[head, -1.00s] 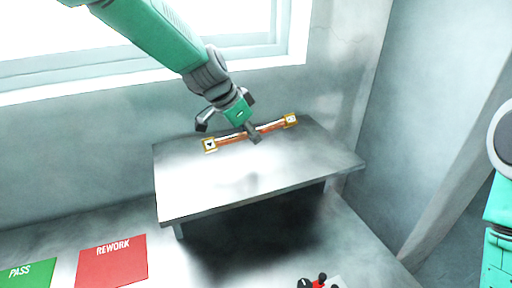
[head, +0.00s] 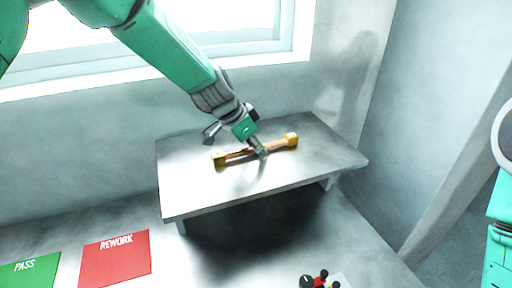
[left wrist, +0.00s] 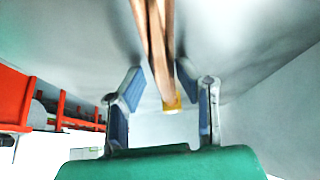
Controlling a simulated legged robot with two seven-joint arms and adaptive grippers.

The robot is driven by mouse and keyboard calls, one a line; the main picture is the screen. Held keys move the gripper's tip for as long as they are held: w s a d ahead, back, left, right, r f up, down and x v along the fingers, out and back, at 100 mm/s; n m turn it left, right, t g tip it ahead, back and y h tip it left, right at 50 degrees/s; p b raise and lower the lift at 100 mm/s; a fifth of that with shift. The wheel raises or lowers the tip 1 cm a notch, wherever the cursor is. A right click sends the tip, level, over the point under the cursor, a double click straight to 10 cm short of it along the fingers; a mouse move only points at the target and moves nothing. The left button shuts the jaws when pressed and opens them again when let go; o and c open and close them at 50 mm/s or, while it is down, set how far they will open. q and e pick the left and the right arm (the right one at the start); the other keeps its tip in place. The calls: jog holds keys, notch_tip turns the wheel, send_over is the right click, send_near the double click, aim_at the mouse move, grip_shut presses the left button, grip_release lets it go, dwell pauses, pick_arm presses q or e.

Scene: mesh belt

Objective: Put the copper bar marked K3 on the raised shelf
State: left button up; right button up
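The copper bar (head: 240,155) with yellow end blocks lies across the top of the raised grey shelf (head: 190,195), towards its back. It appears to rest on the shelf. No K3 mark is legible now. My left gripper (head: 259,150) is over the middle of the bar with its fingers on either side. In the left wrist view the bar (left wrist: 158,40) runs between the two blue finger pads (left wrist: 158,85), with small gaps visible on both sides, so the gripper looks open. My right gripper is out of view.
A red REWORK area (head: 115,262) and a green PASS area (head: 30,272) lie on the bench left of the shelf. Red and black knobs (head: 320,281) stand at the bottom. A window wall rises behind, and the shelf's front is clear.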

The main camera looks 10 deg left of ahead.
pick_arm(q)
jog(key=shift+d, duration=0.7)
jog(key=shift+d+r, duration=0.15)
jog(key=shift+d, duration=0.55)
jog(key=a+r, duration=0.1)
jog(key=r, duration=0.1)
jog(key=s+a+r, duration=0.1)
jog(key=a, duration=0.1)
jog(key=s+a+r, duration=0.1)
jog(key=r, duration=0.1)
jog(key=shift+a+r+b, duration=0.35)
jog(key=shift+s+a+r, duration=0.1)
jog(key=shift+s+r, duration=0.2)
jog(key=shift+r, duration=0.5)
jog(key=shift+s+a+r, duration=0.1)
jog(key=shift+s+r, duration=0.2)
jog(key=shift+r, duration=0.5)
jog(key=shift+s+r, duration=0.3)
jog(key=shift+r, duration=0.5)
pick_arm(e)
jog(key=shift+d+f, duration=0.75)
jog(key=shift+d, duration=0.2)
